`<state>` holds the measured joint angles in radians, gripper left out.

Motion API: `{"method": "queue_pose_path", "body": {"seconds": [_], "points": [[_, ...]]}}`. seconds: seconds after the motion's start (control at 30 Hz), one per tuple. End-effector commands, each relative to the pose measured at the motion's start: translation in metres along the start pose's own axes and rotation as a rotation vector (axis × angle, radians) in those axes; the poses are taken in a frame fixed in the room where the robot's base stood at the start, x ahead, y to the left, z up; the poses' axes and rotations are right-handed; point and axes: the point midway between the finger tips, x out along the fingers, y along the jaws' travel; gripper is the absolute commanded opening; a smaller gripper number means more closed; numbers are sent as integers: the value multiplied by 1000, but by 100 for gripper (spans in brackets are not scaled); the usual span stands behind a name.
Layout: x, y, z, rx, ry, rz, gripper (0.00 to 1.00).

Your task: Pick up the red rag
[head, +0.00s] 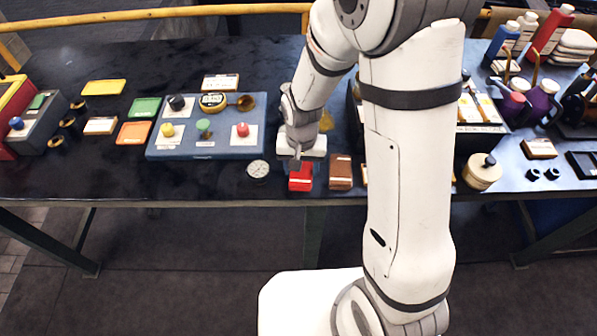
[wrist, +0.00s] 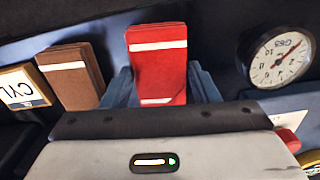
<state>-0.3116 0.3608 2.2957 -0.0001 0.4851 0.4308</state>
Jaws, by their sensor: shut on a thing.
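The red rag (head: 300,177) is a folded red block with a white stripe, near the front edge of the dark table in the head view. In the wrist view the red rag (wrist: 158,65) stands between the two blue-grey fingers of my gripper (wrist: 163,88). My gripper (head: 299,166) is shut on it, with a finger on each side. I cannot tell whether the rag is clear of the table. Part of the rag is hidden by the gripper body.
A brown rag (head: 341,172) lies close to the right of the red one in the head view. A round gauge (head: 258,170) lies to its left. A blue board with knobs (head: 182,150) is farther left. My arm hides part of the table on the right.

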Motion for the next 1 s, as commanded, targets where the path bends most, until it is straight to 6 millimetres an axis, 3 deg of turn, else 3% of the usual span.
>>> {"method": "queue_pose_path", "body": {"seconds": [0.2,0.53,1.0], "points": [[0,0,0,1,0,0,32],[-7,0,-1,1,3,-1,31],[-89,0,-1,2,4,-2,31]]}}
